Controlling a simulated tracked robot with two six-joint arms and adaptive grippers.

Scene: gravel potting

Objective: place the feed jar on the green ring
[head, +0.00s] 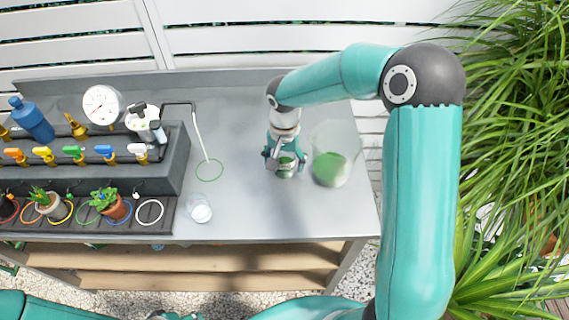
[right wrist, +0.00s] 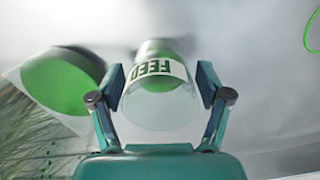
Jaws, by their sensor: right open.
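The feed jar (right wrist: 158,108) is a clear jar with green contents and a white band reading FEED. In the right wrist view it stands between the two fingers of my right gripper (right wrist: 161,72), which is open around it. In the head view the right gripper (head: 285,160) is low over the bench and partly hides the jar (head: 286,172). The green ring (head: 210,181) is a thin empty outline on the bench, left of the jar; part of it shows in the right wrist view (right wrist: 307,38).
A large clear vessel with green contents (head: 331,168) stands close right of the gripper. A small clear cup (head: 199,212) is near the front edge. A thin white tube (head: 200,137) hangs down to the ring. The dark valve rack (head: 172,160) is at left.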

